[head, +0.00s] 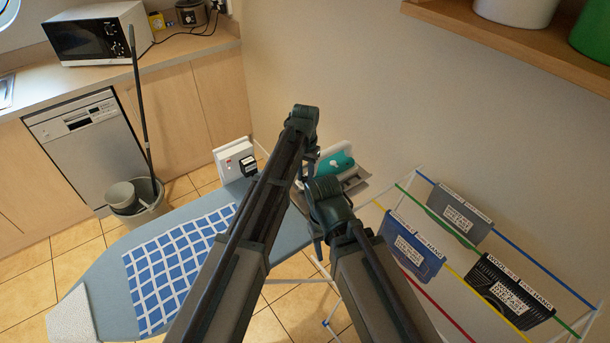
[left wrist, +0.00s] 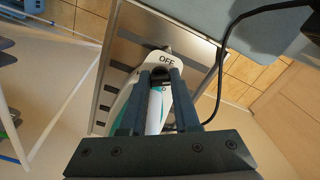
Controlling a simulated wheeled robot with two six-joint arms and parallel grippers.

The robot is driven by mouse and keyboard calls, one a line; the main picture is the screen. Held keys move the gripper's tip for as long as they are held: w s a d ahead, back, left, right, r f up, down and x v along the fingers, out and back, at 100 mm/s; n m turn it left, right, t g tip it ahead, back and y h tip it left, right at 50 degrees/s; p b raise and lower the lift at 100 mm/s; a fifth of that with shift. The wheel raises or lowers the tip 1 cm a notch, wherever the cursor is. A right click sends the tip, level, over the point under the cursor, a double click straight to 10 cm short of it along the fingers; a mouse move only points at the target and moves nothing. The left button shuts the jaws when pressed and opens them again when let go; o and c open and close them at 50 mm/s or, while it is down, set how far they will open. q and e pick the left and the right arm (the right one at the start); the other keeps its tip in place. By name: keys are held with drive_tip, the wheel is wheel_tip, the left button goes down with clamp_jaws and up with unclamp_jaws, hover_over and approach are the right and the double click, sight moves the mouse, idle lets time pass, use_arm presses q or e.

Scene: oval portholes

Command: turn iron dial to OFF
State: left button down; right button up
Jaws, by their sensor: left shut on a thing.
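The iron (head: 336,166), white and teal, rests on a metal stand at the far right end of the blue ironing board (head: 292,232). In the left wrist view the iron's body (left wrist: 184,108) runs behind my fingers, with the word OFF printed just beyond the fingertips. My left gripper (left wrist: 160,78) is shut on the small dark dial (left wrist: 158,72) below that word. Its fingers hide most of the dial, and I cannot read where it points. In the head view my left gripper (head: 308,172) is partly hidden beside the iron. My right arm is folded close by; its jaws are hidden.
The metal stand (left wrist: 113,75) has slots. A dark cord (left wrist: 222,60) runs beside it. A checked blue cloth (head: 175,262) lies on the board. A drying rack (head: 465,240) stands right.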

sight(305, 177)
idle(0.5)
use_arm(q)
drive_tip(key=c, duration=0.6)
unclamp_jaws()
drive_tip(key=shift+c, duration=0.2)
drive_tip(key=shift+r, duration=0.15)
wheel_tip(305, 177, up, 14)
drive_tip(key=p, duration=1.3)
drive_tip(key=shift+f+p, duration=0.25)
drive_tip(key=shift+p, duration=0.15)
